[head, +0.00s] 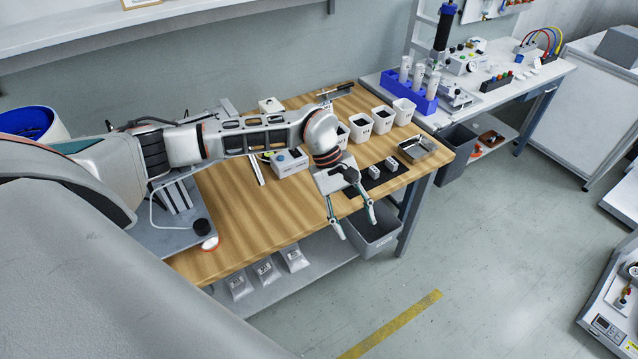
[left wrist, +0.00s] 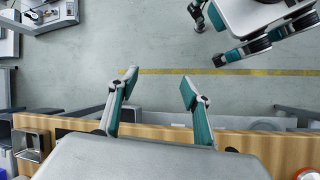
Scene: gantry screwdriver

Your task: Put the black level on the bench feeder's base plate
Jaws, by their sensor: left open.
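My left gripper (head: 357,229) is open and empty, fingers pointing down in front of the bench's front edge. In the left wrist view its two teal fingers (left wrist: 158,78) stand apart over bare floor. A grey base plate (head: 165,237) lies at the bench's left end, with upright grey parts on it, partly behind my arm. A small black cylinder (head: 201,227) stands at that plate's front right corner. I cannot tell which dark item is the black level.
The wooden bench (head: 235,215) is clear in its front middle. A black mat (head: 372,190) with grey blocks, a metal tray (head: 417,150) and several white bins (head: 383,119) fill its right side. A grey bin (head: 375,238) stands below the front edge.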

